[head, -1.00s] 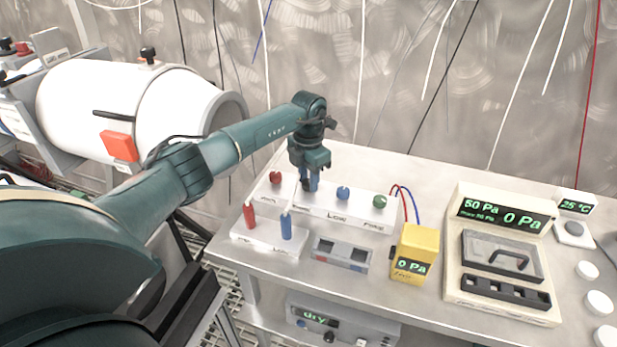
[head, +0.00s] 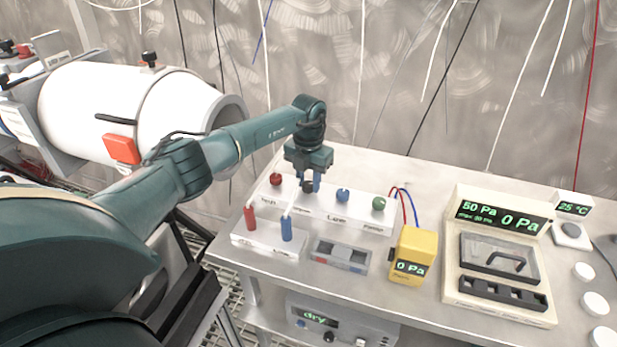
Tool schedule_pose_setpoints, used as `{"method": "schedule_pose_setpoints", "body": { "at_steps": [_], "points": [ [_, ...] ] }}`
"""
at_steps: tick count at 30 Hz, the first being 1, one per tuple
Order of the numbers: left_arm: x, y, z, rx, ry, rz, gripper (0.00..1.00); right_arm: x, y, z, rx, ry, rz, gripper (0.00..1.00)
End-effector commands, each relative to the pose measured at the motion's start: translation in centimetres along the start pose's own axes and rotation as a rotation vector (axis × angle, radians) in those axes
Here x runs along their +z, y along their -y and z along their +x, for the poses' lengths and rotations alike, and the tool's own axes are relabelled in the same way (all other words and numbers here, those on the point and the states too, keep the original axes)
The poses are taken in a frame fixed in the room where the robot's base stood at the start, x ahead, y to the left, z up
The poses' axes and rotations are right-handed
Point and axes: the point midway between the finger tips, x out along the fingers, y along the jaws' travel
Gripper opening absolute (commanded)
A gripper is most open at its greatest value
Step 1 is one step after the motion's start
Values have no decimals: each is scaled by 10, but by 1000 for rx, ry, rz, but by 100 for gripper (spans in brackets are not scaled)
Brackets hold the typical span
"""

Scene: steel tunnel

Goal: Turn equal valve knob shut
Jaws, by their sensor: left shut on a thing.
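A white valve block (head: 355,217) stands on the steel bench with a row of knobs. From left to right they are a red knob (head: 276,180), a dark knob (head: 307,187), a blue knob (head: 342,195) and a green knob (head: 379,204). The dark knob sits where the equal valve's label is, though that label is too small to read surely. My left gripper (head: 311,184) points down from above and is shut on this dark knob, partly hiding it. My right gripper is not in view.
In front of the block, a white holder (head: 262,240) carries a red and a blue plug. A grey tray (head: 341,254), a yellow meter (head: 413,254) reading 0 Pa and a beige gauge (head: 500,255) stand nearby. A white cylinder (head: 90,103) is at left.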

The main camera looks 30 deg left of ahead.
Motion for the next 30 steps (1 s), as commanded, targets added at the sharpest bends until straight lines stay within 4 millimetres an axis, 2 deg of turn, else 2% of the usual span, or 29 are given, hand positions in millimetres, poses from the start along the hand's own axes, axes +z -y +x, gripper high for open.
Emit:
{"method": "schedule_pose_setpoints", "body": {
  "at_steps": [30],
  "points": [
    [0, -1, -3, 2, 0, -940, 8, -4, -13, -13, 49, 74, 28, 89]
  ]
}}
